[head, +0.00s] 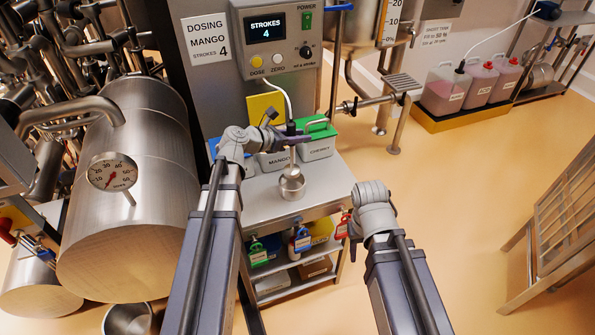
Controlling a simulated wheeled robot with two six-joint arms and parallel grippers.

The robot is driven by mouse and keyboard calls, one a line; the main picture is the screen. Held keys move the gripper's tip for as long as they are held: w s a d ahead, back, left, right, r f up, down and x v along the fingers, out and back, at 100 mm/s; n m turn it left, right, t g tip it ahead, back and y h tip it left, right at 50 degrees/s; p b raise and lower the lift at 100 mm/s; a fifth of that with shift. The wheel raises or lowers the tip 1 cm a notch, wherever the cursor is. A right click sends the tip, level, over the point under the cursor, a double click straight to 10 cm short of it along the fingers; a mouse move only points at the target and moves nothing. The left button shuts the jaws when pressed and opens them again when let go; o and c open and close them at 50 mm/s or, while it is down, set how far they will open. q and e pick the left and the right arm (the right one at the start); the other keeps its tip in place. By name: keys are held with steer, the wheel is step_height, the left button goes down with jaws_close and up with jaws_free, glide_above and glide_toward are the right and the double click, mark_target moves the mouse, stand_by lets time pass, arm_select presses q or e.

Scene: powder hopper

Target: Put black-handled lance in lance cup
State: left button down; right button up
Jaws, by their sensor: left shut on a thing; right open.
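The black-handled lance (291,128) stands roughly upright, with a pale hose running up from it to the dosing cabinet. My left gripper (291,139) is shut on the lance at its handle. Below it a small steel cup (291,189), which looks like the lance cup, stands on the steel shelf (262,205). The lance's lower end lines up with the cup's mouth; I cannot tell whether it is inside or above it. My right gripper (353,230) is open, low at the shelf's right side, partly hidden by its wrist.
A box labelled MANGO (274,162) and a green-lidded CHERRY box (317,148) stand behind the cup. The dosing cabinet (270,45) shows STROKES 4. A large steel tank (135,190) crowds the left.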

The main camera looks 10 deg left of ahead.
arm_select(q)
step_height(320, 180, down, 8)
steer(key=b, duration=0.7)
steer(key=shift+f, duration=0.2)
steer(key=shift+f+b, duration=0.1)
steer(key=shift+b, duration=0.2)
steer(key=c, duration=0.6)
jaws_free()
